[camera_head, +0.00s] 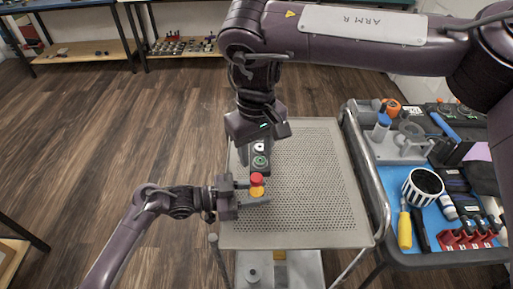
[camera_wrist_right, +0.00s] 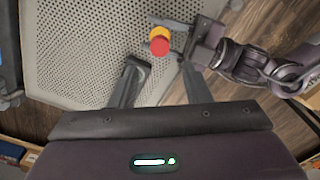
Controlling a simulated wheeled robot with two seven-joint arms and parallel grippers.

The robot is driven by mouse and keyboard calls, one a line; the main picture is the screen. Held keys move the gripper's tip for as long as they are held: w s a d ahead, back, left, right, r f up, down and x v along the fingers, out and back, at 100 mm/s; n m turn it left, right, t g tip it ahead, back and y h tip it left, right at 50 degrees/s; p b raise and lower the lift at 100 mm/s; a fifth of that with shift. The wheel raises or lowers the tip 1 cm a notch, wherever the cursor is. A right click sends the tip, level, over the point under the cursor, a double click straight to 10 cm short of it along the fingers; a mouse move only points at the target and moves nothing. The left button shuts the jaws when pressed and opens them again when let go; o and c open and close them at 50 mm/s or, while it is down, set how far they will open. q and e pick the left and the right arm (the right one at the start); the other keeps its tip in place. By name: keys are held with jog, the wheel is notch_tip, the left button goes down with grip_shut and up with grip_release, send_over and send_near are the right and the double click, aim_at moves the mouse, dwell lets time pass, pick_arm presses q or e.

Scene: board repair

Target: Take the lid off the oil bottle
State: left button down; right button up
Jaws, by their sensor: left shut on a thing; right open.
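The oil bottle (camera_head: 257,191) is small and yellow with a red lid (camera_head: 257,179) on top. My left gripper (camera_head: 254,196) is shut around the yellow bottle, over the near left part of the perforated table. The right wrist view also shows the red lid (camera_wrist_right: 159,47) and the yellow bottle (camera_wrist_right: 160,34) beyond my right gripper's fingertips. My right gripper (camera_head: 260,164) points downward just behind the lid in the head view. Its two fingers (camera_wrist_right: 159,68) are spread and empty, and the lid appears apart from them.
The perforated grey table (camera_head: 310,190) is otherwise clear. A tool cart (camera_head: 440,258) at right has a striped cup (camera_head: 423,187), a yellow-handled tool (camera_head: 404,229), a blue-capped bottle (camera_head: 381,126) and red holders (camera_head: 466,240). A curved metal rail (camera_head: 372,180) edges the table.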

aim_at(257, 177)
jog(key=shift+m, duration=0.8)
jog(key=shift+f, duration=0.25)
notch_tip(257, 177, down, 8)
jog(key=shift+r, duration=0.25)
